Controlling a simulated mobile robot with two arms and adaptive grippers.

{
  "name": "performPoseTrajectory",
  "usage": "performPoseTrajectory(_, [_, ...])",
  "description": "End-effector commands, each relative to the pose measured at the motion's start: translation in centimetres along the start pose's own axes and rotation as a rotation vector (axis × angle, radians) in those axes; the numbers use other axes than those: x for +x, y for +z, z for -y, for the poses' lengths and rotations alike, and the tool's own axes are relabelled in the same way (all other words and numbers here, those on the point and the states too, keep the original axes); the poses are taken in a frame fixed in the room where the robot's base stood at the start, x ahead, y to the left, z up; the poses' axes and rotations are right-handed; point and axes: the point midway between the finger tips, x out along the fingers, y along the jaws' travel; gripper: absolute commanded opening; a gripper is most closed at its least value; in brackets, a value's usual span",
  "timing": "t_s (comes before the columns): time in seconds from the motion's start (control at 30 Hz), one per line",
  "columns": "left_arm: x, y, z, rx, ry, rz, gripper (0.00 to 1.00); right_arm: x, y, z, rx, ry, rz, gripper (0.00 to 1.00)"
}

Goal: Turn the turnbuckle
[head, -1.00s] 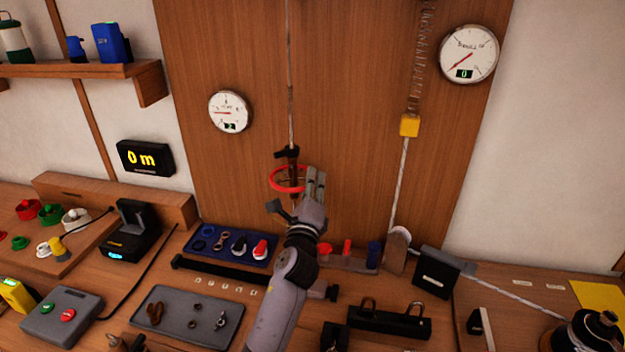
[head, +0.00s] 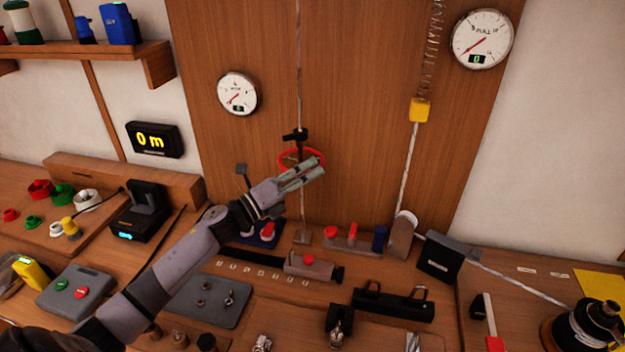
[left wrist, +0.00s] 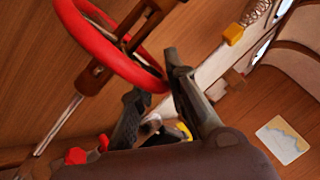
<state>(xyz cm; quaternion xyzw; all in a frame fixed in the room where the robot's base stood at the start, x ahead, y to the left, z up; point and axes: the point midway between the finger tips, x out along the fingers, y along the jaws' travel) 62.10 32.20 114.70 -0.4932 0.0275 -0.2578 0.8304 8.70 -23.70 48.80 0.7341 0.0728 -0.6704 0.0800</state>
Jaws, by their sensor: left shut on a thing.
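The turnbuckle (head: 296,136) hangs upright on a thin line in front of the wooden panel, with a dark body and a red ring wheel (head: 284,163) around it. My left gripper (head: 318,170) reaches in from the left, its fingers at the near right side of the wheel. In the left wrist view, the red wheel (left wrist: 98,58) fills the upper left and its rim passes between the two dark fingers (left wrist: 155,80). The gripper is shut on that rim. The fingers and forearm hide part of the wheel and the lower line. My right gripper is not in view.
A round gauge (head: 238,93) is left of the line; another (head: 482,39) is at upper right. A yellow block (head: 419,110) hangs from a spring on the right. The bench below holds a grey tray (head: 205,300), a black box (head: 393,304) and small fittings.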

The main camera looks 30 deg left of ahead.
Motion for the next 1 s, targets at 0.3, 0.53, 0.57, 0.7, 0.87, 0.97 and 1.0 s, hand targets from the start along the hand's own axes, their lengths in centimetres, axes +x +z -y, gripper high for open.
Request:
performPoseTrajectory(0.3, [-0.6,0.6,0.3,-0.027,-0.091,-0.125,0.00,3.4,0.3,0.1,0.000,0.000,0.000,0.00])
performPoseTrajectory(0.53, [-0.8,0.8,0.6,-0.038,-0.114,-0.158,0.00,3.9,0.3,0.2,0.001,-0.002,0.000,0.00])
performPoseTrajectory(0.57, [-0.8,0.8,0.6,-0.038,-0.115,-0.160,0.00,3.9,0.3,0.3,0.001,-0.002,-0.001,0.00])
performPoseTrajectory(0.7, [-0.8,0.9,0.7,-0.040,-0.117,-0.162,0.00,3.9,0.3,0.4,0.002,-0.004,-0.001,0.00])
performPoseTrajectory(0.87, [-0.8,0.9,0.7,-0.040,-0.118,-0.161,0.00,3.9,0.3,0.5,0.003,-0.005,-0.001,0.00])
performPoseTrajectory(0.97, [-0.8,1.0,0.7,-0.039,-0.118,-0.160,0.15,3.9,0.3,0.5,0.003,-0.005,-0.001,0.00])
performPoseTrajectory(1.0, [-0.8,1.0,0.7,-0.039,-0.118,-0.160,0.18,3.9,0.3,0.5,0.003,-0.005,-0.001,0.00])
